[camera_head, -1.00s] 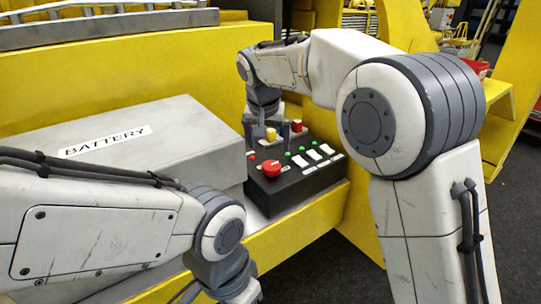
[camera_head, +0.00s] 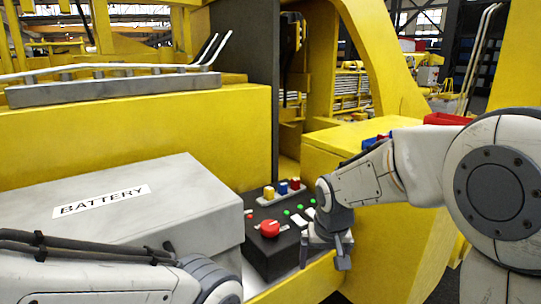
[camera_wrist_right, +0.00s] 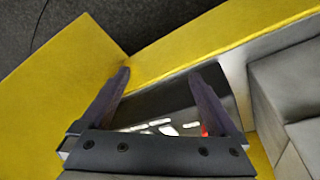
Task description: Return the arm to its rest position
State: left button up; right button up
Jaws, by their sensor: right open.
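My right gripper (camera_head: 325,254) is at the right side of the black control box (camera_head: 270,250) in the head view, near its front right corner. In the right wrist view its two fingers (camera_wrist_right: 160,97) are spread apart with nothing held between them. The box's dark panel shows past the fingers. I cannot tell whether a finger touches the box. My right arm (camera_head: 375,180) reaches in from the right. My left arm (camera_head: 90,275) lies at the lower left, and its gripper is outside the picture.
The box carries a red knob (camera_head: 270,228), green lights and a row of coloured caps (camera_head: 282,188). A grey battery case (camera_head: 150,205) stands to its left. Yellow machine walls (camera_head: 130,125) rise behind, and a yellow block (camera_head: 345,135) stands at the right.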

jog(key=s+d+f, duration=0.3)
jog(key=s, duration=0.3)
jog(key=s+d+f, duration=0.3)
jog(key=s+f, duration=0.1)
jog(key=s, duration=0.2)
jog(key=s+a+r+n+g, duration=0.1)
jog(key=s+a+r+n, duration=0.2)
jog(key=s+a, duration=0.3)
jog(key=s+a+r+n+g+y, duration=0.1)
jog(key=s+a+r+n+g, duration=0.1)
jog(key=s+a+n, duration=0.2)
jog(key=s+a, duration=0.3)
jog(key=s, duration=0.1)
jog(key=shift+s+r+n, duration=0.15)
jog(key=shift+r+n, duration=0.25)
